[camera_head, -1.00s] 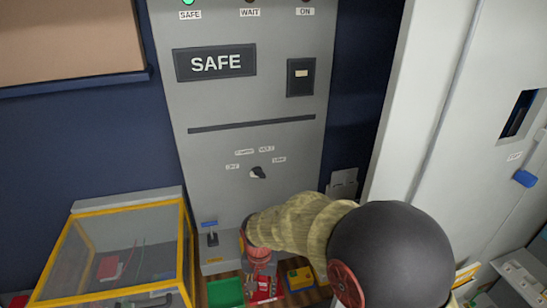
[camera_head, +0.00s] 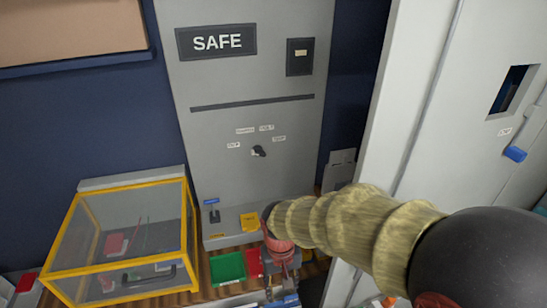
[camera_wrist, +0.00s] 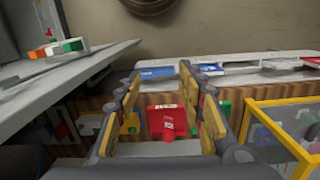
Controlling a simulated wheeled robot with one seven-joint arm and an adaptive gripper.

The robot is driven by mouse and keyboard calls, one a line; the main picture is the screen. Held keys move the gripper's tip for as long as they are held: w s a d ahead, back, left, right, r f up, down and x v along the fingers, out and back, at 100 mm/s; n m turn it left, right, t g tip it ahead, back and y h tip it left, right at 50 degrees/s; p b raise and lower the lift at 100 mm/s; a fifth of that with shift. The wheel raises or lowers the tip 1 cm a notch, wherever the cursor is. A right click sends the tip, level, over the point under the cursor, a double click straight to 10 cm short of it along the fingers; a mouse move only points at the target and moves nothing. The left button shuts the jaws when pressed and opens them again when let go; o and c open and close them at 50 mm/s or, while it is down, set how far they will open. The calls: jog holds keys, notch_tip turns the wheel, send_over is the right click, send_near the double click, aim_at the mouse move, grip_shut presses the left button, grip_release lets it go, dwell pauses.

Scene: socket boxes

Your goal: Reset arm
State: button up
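My gripper (camera_wrist: 160,78) is open in the wrist view, with its two yellow-padded fingers apart and nothing held between them. A red box (camera_wrist: 166,121) shows beyond the gap between the fingers, apart from them. In the head view, my arm reaches in from the right, and the gripper end (camera_head: 282,278) points down in front of the grey cabinet's (camera_head: 180,110) base. My wrist hides part of the things there, and the fingertips are hard to make out in that view. The cabinet's display reads SAFE (camera_head: 217,41).
A yellow-framed clear case (camera_head: 120,190) stands at the left. A green bin (camera_head: 228,268) and a red bin (camera_head: 253,262) sit beside my gripper. A lever (camera_head: 214,212) and a rotary knob (camera_head: 259,151) stick out of the cabinet. A white cabinet (camera_head: 400,130) stands at the right.

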jog(key=s+d+r+m+t+b, duration=0.1)
jog(key=s+d+r+t+b, duration=0.1)
jog(key=s+d+r, duration=0.3)
jog(key=s+d+r+m+t+b, duration=0.1)
jog(key=s+d+r+t+b, duration=0.2)
jog(key=d+r, duration=0.7)
jog(key=shift+s+d+r+t, duration=0.15)
jog(key=shift+s+d+t, duration=0.55)
jog(key=shift+s+d, duration=0.35)
jog(key=shift+s, duration=0.1)
